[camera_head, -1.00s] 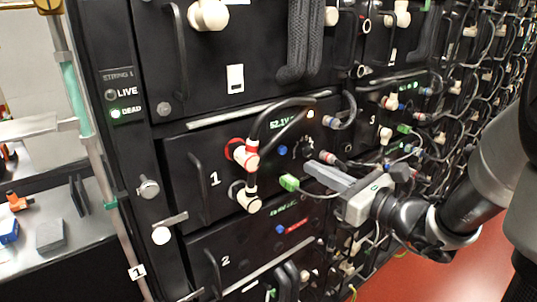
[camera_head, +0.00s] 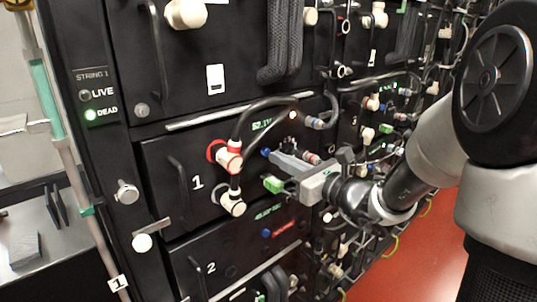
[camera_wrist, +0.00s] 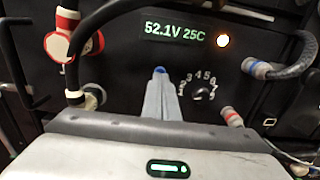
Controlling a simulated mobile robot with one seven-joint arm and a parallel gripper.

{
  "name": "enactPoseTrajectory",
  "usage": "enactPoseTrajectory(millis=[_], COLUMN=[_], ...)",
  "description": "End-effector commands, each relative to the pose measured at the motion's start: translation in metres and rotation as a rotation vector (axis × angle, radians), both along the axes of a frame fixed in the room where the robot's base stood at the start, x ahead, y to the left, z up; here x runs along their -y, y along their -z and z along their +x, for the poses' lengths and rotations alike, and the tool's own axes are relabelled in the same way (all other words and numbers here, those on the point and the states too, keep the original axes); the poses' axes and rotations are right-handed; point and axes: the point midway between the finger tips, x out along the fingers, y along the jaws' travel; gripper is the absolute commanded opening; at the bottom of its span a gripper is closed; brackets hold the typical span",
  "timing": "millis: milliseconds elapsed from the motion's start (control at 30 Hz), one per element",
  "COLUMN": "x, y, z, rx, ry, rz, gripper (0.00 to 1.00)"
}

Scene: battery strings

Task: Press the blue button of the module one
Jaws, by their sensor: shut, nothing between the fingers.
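Module one is the black drawer (camera_head: 180,175) with a white "1" (camera_head: 198,182) in the head view. Its small blue button (camera_head: 265,152) sits on its right part, below the lit display (camera_head: 262,124). My gripper (camera_head: 272,156) is shut and empty, its fingertips at or just beside the button. In the wrist view, the blue button (camera_wrist: 159,69) peeks out just past the tips of my closed fingers (camera_wrist: 160,79), which hide its lower part. I cannot tell whether they touch it. The wrist view's display (camera_wrist: 174,33) reads 52.1V 25C, beside a lit orange lamp (camera_wrist: 222,41).
Red-collared plug (camera_head: 230,157) and white plug (camera_head: 232,204) with black cables stand left of my gripper. A numbered dial (camera_wrist: 203,94) and grey plugs lie to the right. Module two (camera_head: 212,267) is below.

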Motion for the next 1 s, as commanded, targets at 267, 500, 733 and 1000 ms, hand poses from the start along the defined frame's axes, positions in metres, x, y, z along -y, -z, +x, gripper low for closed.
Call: enactPoseTrajectory(millis=[267, 500, 733, 1000], x=[0.000, -0.002, -0.005, -0.008], y=[0.000, 0.000, 0.000, 0.000], z=[0.000, 0.004, 0.007, 0.012], rx=[0.000, 0.000, -0.001, 0.000], ry=[0.000, 0.000, -0.001, -0.001], rz=[0.000, -0.001, -0.001, 0.000], gripper=[0.00, 0.00, 0.00, 0.00])
